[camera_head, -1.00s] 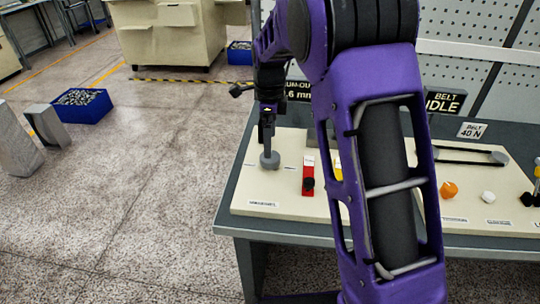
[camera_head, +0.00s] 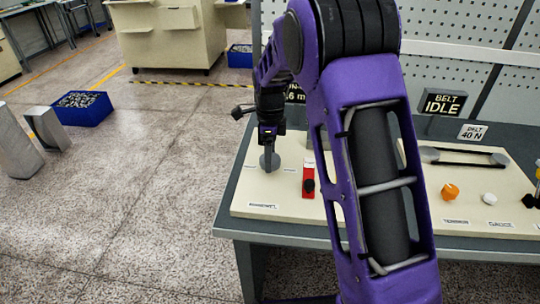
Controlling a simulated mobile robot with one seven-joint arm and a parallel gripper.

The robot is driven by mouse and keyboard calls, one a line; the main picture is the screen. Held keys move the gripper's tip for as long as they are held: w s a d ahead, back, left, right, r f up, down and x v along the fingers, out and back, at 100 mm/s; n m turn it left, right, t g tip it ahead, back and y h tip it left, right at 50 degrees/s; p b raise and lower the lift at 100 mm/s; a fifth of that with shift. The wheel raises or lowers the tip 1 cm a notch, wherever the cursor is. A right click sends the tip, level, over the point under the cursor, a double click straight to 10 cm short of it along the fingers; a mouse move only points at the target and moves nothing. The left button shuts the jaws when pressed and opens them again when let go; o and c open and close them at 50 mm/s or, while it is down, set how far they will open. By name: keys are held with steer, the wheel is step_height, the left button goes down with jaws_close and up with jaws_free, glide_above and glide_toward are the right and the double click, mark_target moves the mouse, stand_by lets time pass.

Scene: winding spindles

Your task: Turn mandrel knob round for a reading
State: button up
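The mandrel knob (camera_head: 269,162) is a grey round piece at the left end of the cream panel on the bench. My gripper (camera_head: 269,146) is directly above it, pointing down, and meets or overlaps it in this view. I cannot tell whether the fingers are open or shut, nor whether they touch the knob. The run-out display (camera_head: 296,92) stands behind, mostly hidden by my arm; only "6 m" can be read.
A red block with a black knob (camera_head: 308,181) stands just right of the mandrel knob. Further right are an orange knob (camera_head: 450,191), a white knob (camera_head: 488,199), a belt (camera_head: 462,156) and signs reading "BELT IDLE" (camera_head: 443,102) and "BELT 40 N" (camera_head: 472,132). My arm hides the panel's middle.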

steer(key=c, duration=0.5)
